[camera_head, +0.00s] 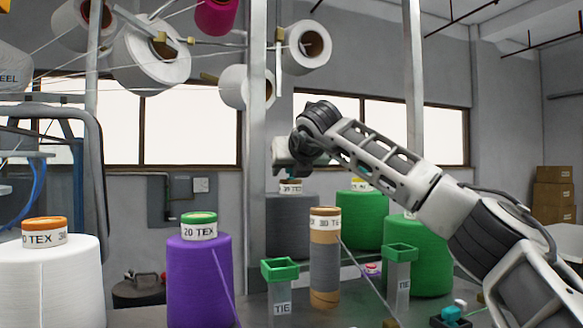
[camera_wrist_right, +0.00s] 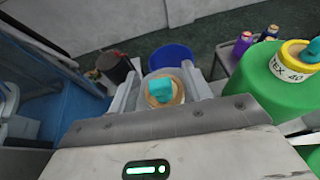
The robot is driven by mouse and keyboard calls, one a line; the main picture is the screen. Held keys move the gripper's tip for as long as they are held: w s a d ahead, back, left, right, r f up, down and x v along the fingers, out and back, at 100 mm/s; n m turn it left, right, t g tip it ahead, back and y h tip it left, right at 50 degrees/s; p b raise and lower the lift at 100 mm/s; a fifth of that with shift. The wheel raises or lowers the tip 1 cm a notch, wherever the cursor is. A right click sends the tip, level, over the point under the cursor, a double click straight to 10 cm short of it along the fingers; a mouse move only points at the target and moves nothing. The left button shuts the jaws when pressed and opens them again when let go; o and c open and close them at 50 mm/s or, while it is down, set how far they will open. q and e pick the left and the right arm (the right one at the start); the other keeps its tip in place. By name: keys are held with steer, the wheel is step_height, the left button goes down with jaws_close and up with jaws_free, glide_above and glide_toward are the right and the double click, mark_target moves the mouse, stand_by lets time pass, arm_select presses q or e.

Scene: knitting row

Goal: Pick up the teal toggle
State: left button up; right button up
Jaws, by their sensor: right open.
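A small teal block, which looks like the teal toggle (camera_wrist_right: 160,91), shows in the right wrist view. It appears to sit on a round tan top (camera_wrist_right: 178,84), between the fingers of my right gripper (camera_wrist_right: 160,93). The gripper is open, with a finger on either side; contact is not clear. In the head view my right gripper (camera_head: 294,160) is above the grey yarn cone (camera_head: 290,222). Another small teal piece (camera_head: 450,314) lies on a dark box at the lower right. My left gripper is not in view.
A purple cone (camera_head: 200,280), a white cone (camera_head: 48,283) and green cones (camera_head: 416,255) stand on the table. A tan-and-grey tube (camera_head: 324,265) and two green-topped holders (camera_head: 280,271) stand in front. White spools (camera_head: 150,55) with threads hang above left.

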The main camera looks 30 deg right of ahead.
steer(key=shift+c, duration=0.3)
steer(key=c, duration=0.8)
